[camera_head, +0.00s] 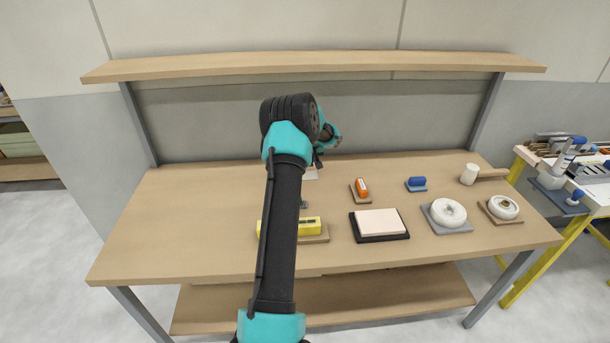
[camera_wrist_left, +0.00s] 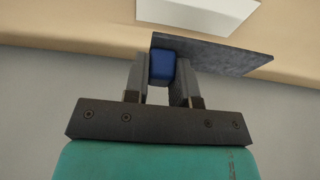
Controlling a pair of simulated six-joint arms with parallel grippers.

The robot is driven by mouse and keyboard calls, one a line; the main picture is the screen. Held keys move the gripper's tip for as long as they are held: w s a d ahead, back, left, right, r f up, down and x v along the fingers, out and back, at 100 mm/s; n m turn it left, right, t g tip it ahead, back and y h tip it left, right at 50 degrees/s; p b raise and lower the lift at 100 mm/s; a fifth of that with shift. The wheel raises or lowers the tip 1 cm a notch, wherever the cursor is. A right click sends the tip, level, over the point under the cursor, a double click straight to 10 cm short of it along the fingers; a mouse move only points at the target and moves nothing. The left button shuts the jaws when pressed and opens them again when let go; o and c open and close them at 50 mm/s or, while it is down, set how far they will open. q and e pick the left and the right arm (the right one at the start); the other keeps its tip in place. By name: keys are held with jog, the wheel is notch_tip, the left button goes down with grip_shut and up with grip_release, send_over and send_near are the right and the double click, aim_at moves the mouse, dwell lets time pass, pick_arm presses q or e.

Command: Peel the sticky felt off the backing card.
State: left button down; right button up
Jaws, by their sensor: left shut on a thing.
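One arm of mine reaches up the middle of the head view, and its gripper (camera_head: 318,160) is mostly hidden behind its own wrist over the back of the table. In the left wrist view my left gripper (camera_wrist_left: 162,72) is shut on a blue block (camera_wrist_left: 162,66). A dark grey, thin sheet (camera_wrist_left: 222,53), which looks like the felt, adjoins the block and spreads out to the right. A white flat piece (camera_wrist_left: 200,10), perhaps the backing card, lies beyond it, apart from it in the picture. A pale piece (camera_head: 311,174) shows below the gripper in the head view. My right gripper is not in view.
On the wooden table (camera_head: 180,230) stand a yellow block (camera_head: 309,224), a dark tray (camera_head: 380,237) with a pale pad, an orange item (camera_head: 362,187), a blue item (camera_head: 416,184) and white rolls (camera_head: 448,213). A shelf (camera_head: 210,66) runs above. The table's left side is clear.

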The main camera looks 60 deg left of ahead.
pick_arm(q)
jog(key=shift+s+a+r, duration=0.1)
jog(key=shift+s+r, duration=0.05)
jog(key=shift+r, duration=0.45)
jog(key=shift+s+a+r, duration=0.1)
jog(key=shift+s+r, duration=0.05)
jog(key=shift+r, duration=0.45)
jog(key=shift+r, duration=3)
jog(key=w+d+f+m+t+h, duration=0.1)
jog(key=w+d+m, duration=0.2)
jog(key=w+d, duration=0.5)
jog(key=w+d+f+m, duration=0.1)
jog(key=w+d+m, duration=0.15)
jog(key=d, duration=1.05)
jog(key=w+d+m+t+h, duration=0.1)
jog(key=w+d+m, duration=0.2)
jog(key=w+d, duration=0.55)
jog(key=s+d+m+h, duration=0.1)
jog(key=d+m, duration=0.1)
jog(key=d, duration=1)
jog(key=s+d+m+h, duration=0.1)
jog(key=s+d+m, duration=0.1)
jog(key=d, duration=1)
jog(key=s+d+m, duration=0.2)
jog(key=d+m, duration=0.2)
jog(key=d, duration=0.8)
jog(key=shift+s+d+f+h, duration=0.15)
jog(key=shift+s+f+h, duration=0.15)
jog(key=shift+h, duration=0.1)
